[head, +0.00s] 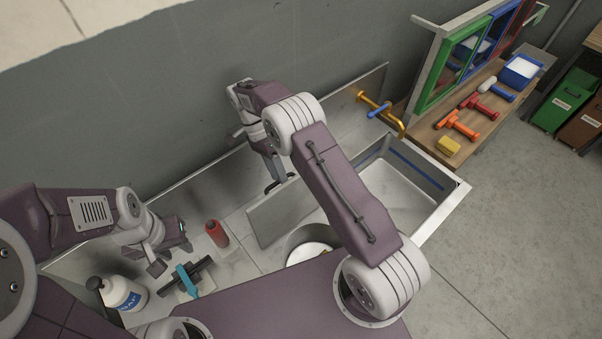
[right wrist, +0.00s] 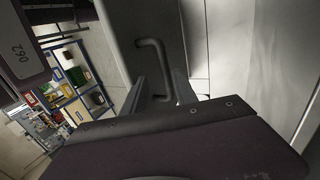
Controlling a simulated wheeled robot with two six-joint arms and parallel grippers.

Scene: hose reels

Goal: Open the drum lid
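A grey flat lid (head: 275,213) stands tilted up beside a round opening (head: 312,246) in the counter, with a pale surface inside. In the right wrist view a dark bar handle (right wrist: 152,45) is fixed to a grey panel (right wrist: 118,30), which appears to be the lid. My right gripper (head: 279,182) is at the lid's upper edge, partly hidden by its own arm. In the right wrist view its fingers (right wrist: 158,78) are apart, with the handle between or just beyond them; contact is unclear.
An open rectangular basin (head: 432,190) is to the right. A wooden bench (head: 462,150) holds coloured tools. My right arm hides part of the counter.

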